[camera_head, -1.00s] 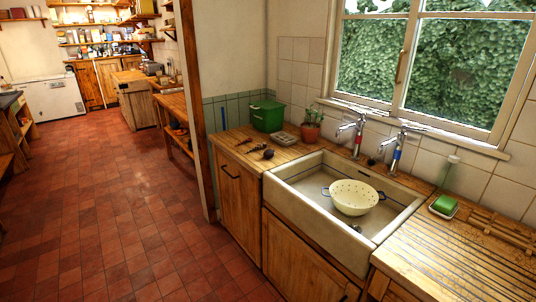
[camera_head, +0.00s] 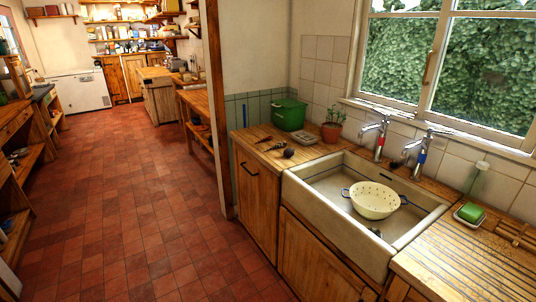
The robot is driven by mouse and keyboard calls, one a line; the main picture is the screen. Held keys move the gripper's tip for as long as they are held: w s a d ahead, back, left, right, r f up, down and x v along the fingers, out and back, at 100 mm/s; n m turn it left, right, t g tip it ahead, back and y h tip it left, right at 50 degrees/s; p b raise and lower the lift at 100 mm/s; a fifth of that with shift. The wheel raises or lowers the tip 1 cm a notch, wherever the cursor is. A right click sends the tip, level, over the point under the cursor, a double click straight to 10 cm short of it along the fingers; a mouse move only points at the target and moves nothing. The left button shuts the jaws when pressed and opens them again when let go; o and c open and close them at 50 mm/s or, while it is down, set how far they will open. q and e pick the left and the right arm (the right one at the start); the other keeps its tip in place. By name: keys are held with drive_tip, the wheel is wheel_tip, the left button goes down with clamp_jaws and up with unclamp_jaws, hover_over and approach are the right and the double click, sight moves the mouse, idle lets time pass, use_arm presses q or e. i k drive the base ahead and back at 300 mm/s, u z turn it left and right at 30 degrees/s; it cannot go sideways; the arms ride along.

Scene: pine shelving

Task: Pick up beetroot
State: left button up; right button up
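I cannot pick out a beetroot for certain. A small dark round thing (camera_head: 289,153) lies on the wooden counter left of the sink; it is too small to tell whether it is a beetroot. Another small dark thing (camera_head: 375,232) lies in the sink in front of the colander, also too small to name. Neither of my grippers is in view.
A white sink (camera_head: 318,213) holds a cream colander (camera_head: 374,201). A green box (camera_head: 288,114) and potted plant (camera_head: 332,127) stand behind the counter items. Wooden shelving (camera_head: 22,157) lines the left. The tiled floor (camera_head: 140,190) between is clear.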

sight(289, 152)
drive_tip(key=u, duration=1.15)
drive_tip(key=i, duration=2.85)
drive_tip(key=z, duration=3.75)
